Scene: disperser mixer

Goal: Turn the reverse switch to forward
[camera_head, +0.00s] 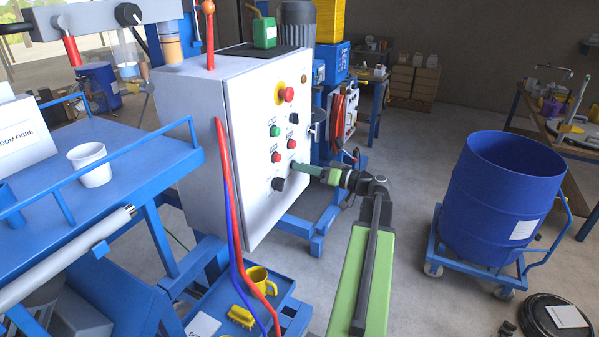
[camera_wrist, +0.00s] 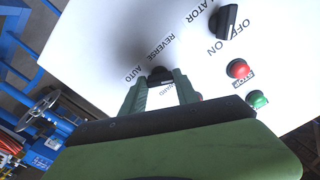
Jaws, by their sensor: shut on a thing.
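The reverse switch (camera_wrist: 158,74) is a black knob on the white panel of the control cabinet (camera_head: 240,100). The words REVERSE and AUTO show beside it, and part of another label shows between my fingers in the wrist view. My gripper (camera_wrist: 160,87) has its two green fingers shut on this knob, one on each side. In the head view my gripper (camera_head: 296,168) reaches the lower right of the panel, and its fingers hide the knob there. Which way the knob points I cannot tell.
Beside it sit another black knob (camera_wrist: 227,20) marked OFF and ON, a red stop button (camera_wrist: 238,68) and a green button (camera_wrist: 258,99). A red emergency stop (camera_head: 287,95) is higher up. Red and blue hoses (camera_head: 231,210) hang in front of the cabinet. A blue drum (camera_head: 500,190) stands right.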

